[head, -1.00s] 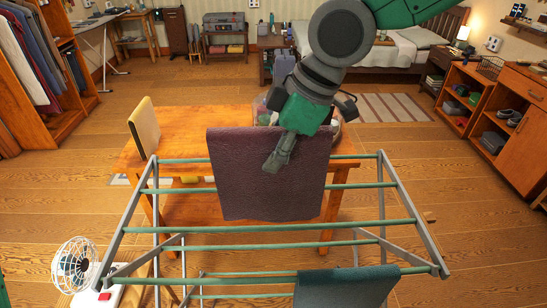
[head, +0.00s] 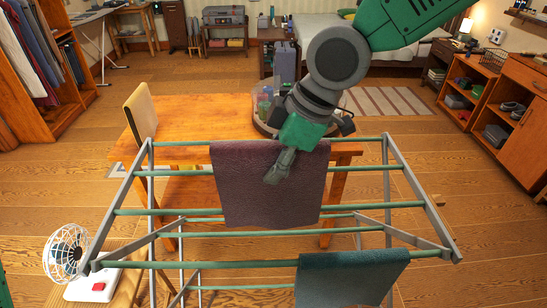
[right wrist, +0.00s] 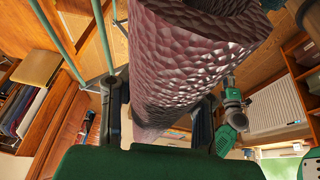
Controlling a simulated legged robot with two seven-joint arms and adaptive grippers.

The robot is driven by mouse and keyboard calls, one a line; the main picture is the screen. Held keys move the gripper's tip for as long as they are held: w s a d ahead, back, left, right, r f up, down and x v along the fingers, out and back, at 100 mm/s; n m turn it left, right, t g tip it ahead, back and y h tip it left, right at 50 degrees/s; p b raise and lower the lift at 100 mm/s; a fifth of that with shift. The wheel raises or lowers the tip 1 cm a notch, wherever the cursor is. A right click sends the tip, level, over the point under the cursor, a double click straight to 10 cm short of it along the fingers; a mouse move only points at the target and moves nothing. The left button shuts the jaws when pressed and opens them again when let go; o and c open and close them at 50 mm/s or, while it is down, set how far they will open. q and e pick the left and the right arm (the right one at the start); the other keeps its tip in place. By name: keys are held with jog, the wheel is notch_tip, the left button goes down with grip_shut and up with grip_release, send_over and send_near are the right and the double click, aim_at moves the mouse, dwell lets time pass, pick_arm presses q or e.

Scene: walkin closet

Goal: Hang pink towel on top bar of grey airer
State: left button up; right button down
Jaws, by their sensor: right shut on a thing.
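The dusky pink towel (head: 250,190) hangs at the far side of the grey airer (head: 440,215). Its top edge lines up with the far green top bar (head: 178,147), which meets it at both sides. I cannot tell whether it rests on the bar. My right gripper (head: 278,167) is shut on the towel, near the middle of its upper part. In the right wrist view, the towel (right wrist: 190,70) is a folded, curved sheet between the two dark fingers (right wrist: 160,122). My left gripper is out of view.
A teal towel (head: 350,278) hangs on the near bar at right. A wooden table (head: 185,135) with a chair and a container stands behind the airer. A white fan (head: 66,255) is at lower left. Open floor lies right of the airer.

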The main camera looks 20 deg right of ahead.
aim_at(274, 218)
jog(key=shift+f+b, duration=4.4)
jog(key=shift+f, duration=3.2)
